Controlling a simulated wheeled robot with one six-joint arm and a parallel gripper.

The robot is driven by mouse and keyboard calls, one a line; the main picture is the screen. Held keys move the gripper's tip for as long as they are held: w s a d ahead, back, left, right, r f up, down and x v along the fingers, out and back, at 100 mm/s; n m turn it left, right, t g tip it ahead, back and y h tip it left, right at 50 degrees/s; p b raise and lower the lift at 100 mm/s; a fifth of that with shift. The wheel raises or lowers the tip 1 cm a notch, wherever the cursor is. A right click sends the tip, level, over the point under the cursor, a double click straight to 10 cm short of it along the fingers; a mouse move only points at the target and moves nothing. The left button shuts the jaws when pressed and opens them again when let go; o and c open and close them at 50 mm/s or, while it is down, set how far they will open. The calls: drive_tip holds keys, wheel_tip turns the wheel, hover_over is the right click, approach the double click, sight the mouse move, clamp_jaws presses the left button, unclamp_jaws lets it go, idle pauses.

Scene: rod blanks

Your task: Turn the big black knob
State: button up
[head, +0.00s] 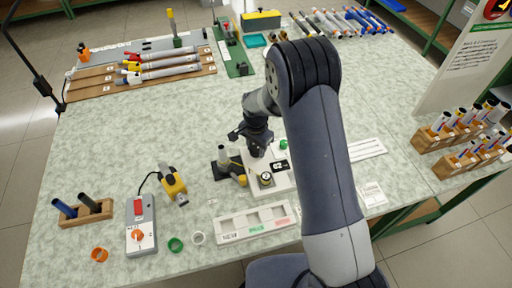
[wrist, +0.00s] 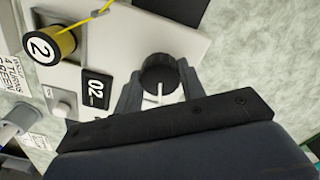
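The big black knob (wrist: 158,70) shows in the wrist view on a white panel (wrist: 125,38), with a white pointer line running toward my gripper's palm. My gripper (wrist: 160,82) has one finger on each side of the knob, near its rim. I see narrow or no gaps there, and I cannot tell whether the fingers touch it. In the head view my gripper (head: 258,148) is over the white device (head: 284,184) and hides the knob.
A yellow-and-black spool (wrist: 52,45) marked 2 stands close by on the device. A white tray (head: 255,222) lies in front. A grey control box (head: 141,232) and a yellow tool (head: 173,184) lie to the left. Rod racks (head: 436,138) stand at right.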

sight(256, 149)
drive_tip(key=c, duration=0.4)
drive_tip(key=shift+f+n+b, duration=0.2)
drive_tip(key=shift+n+b, duration=0.8)
drive_tip(key=shift+b, duration=0.1)
drive_tip(key=shift+r+n+b, duration=0.2)
drive_tip(key=shift+n+b, duration=0.3)
drive_tip(key=shift+n, duration=0.5)
drive_tip(key=o, duration=1)
wheel_tip(256, 149, up, 11)
drive_tip(key=shift+f+b, duration=0.1)
drive_tip(key=shift+b, duration=0.35)
